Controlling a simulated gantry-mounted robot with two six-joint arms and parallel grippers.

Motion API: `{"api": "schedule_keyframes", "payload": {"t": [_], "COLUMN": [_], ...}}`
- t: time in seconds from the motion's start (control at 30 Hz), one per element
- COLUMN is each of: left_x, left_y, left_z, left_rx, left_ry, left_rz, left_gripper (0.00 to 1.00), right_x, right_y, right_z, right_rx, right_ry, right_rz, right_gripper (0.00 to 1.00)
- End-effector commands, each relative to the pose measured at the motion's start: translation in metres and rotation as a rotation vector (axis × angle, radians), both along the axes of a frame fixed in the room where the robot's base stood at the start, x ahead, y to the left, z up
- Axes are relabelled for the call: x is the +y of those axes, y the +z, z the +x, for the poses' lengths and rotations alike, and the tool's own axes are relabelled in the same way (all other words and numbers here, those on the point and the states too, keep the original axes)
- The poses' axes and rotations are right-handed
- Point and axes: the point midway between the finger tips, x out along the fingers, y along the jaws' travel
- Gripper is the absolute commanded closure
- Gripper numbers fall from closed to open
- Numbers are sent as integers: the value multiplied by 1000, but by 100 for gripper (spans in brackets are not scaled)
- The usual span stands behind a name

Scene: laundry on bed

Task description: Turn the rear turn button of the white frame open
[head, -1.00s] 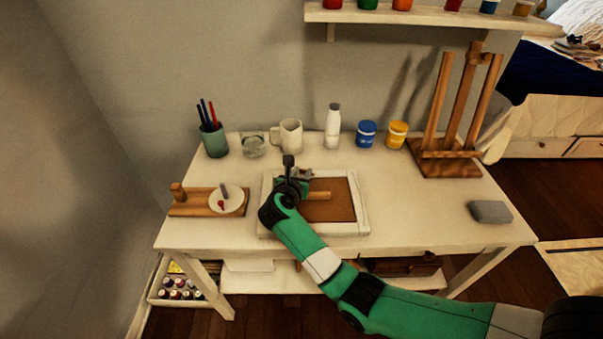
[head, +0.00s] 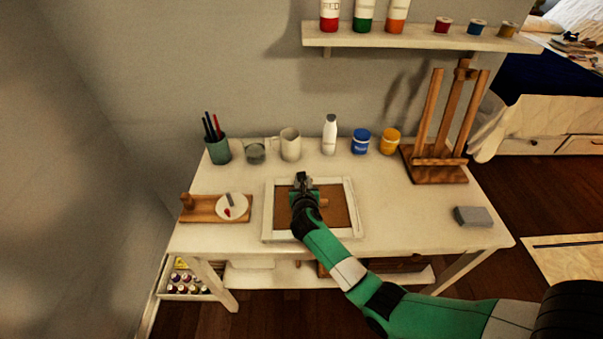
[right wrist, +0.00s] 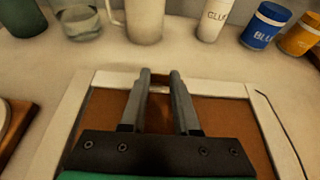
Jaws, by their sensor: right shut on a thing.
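The white frame (head: 349,207) lies flat on the table with a brown board (head: 336,216) inside it. A light wooden piece (head: 324,203) shows on the board, partly hidden by my right gripper. My right gripper (head: 302,178) is at the frame's rear edge. In the right wrist view, its fingers (right wrist: 160,76) are shut on a small brown piece at the rear rail, which looks like the rear turn button (right wrist: 174,76). Most of that button is hidden by the fingers, so its angle cannot be told. My left gripper is not in view.
Behind the frame stand a pen cup (head: 219,151), a glass jar (head: 255,154), a mug (head: 290,144), a white bottle (head: 329,135), and blue (head: 361,142) and yellow (head: 390,141) jars. A wooden board (head: 203,208) lies left. An easel (head: 436,172) and grey block (head: 473,216) are right.

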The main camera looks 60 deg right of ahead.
Motion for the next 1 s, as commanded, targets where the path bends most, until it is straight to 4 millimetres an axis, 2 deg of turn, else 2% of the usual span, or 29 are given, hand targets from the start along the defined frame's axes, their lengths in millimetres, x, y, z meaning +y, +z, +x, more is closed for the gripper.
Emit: {"api": "schedule_keyframes", "payload": {"t": [0.23, 0.27, 0.4, 0.43, 0.77, 0.87, 1.0], "left_x": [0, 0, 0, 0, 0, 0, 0], "left_y": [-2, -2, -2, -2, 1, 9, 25], "left_z": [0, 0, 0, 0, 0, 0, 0], "left_rx": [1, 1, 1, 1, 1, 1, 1], "left_ry": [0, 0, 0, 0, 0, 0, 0], "left_rz": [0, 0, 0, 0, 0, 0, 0], "left_gripper": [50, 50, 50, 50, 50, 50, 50], "right_x": [0, 0, 0, 0, 2, 12, 37], "right_y": [-1, -1, -1, -1, 2, 8, 21], "right_z": [0, 0, 0, 0, -1, -5, -19], "right_rx": [-2, -2, -2, -2, -2, -2, -1], "right_ry": [1, 1, 1, 1, 1, 4, 5], "right_rz": [0, 0, 0, 0, -1, -1, -1], "right_gripper": [100, 69, 43, 40, 40, 40, 40]}}
